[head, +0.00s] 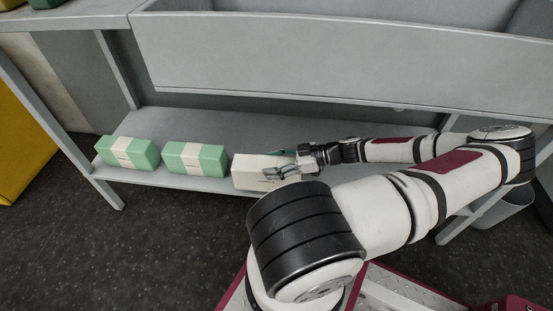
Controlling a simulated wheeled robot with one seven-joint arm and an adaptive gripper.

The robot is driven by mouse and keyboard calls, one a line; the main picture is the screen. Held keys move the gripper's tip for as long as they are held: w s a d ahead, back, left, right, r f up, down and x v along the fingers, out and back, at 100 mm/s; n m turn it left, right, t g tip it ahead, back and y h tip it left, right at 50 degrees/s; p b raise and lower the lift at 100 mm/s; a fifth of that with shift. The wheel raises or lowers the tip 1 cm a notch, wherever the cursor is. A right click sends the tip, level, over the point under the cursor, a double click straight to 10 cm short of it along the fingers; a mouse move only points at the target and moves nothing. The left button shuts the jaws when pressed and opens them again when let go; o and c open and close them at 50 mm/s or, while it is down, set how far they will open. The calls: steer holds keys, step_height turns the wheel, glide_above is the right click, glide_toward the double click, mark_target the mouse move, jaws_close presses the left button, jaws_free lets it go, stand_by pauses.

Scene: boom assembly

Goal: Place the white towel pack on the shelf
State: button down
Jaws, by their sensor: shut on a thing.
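The white towel pack (254,174) is a pale box-shaped pack at the front edge of the lower shelf (215,124), right of two green packs. My gripper (277,172) reaches in from the right and is shut on the white pack's right part. My arm hides what lies just right and in front of it. I cannot tell whether the pack rests on the shelf or is held slightly above it.
Two green packs with white bands, one at the left (128,152) and one in the middle (195,158), stand on the lower shelf. A grey panel (330,60) overhangs the shelf. A yellow object (22,150) stands at the far left. A grey bin (503,208) is at the right. The shelf behind the packs is clear.

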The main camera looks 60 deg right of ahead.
steer(key=w+d+f+b, duration=0.2)
steer(key=d+f+b, duration=0.2)
steer(key=d, duration=0.2)
steer(key=shift+w, duration=0.25)
steer(key=shift+d+f, duration=0.1)
steer(key=shift+f, duration=0.05)
steer(key=c, duration=0.5)
jaws_free()
steer(key=shift+p+v, duration=1.7)
steer(key=shift+v, duration=4.35)
